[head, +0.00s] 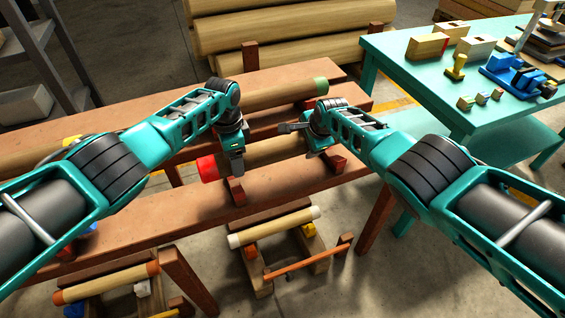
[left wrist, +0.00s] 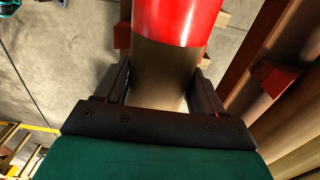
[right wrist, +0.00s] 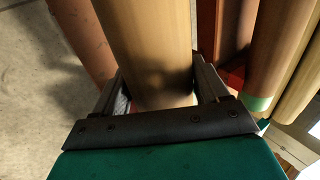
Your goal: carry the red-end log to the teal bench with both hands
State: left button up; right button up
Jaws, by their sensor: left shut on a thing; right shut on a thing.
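The red-end log (head: 272,152) lies across the brown rack, its red end (head: 208,169) at the left. My left gripper (head: 237,168) is shut on the log just inside the red end; the left wrist view shows the red band (left wrist: 178,18) beyond its fingers (left wrist: 160,90). My right gripper (head: 312,142) is shut on the log near its other end; the right wrist view shows plain wood (right wrist: 145,45) between its fingers (right wrist: 160,85). That far end is hidden behind the right gripper in the head view. The teal bench (head: 400,62) stands at the right.
A green-end log (head: 285,93) lies behind on the rack (head: 180,205). Blocks, a yellow stamp-like piece (head: 457,68) and a blue tool (head: 515,75) occupy the bench; its near-left top is bare. Large logs (head: 280,30) are stacked behind. Cream-end (head: 275,227) and orange-end (head: 105,284) logs lie low in front.

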pick_arm(q)
jog(key=shift+s+r, duration=0.1)
pick_arm(e)
jog(key=shift+r, duration=0.1)
pick_arm(q)
jog(key=shift+f, duration=0.2)
pick_arm(e)
jog(key=shift+f, duration=0.2)
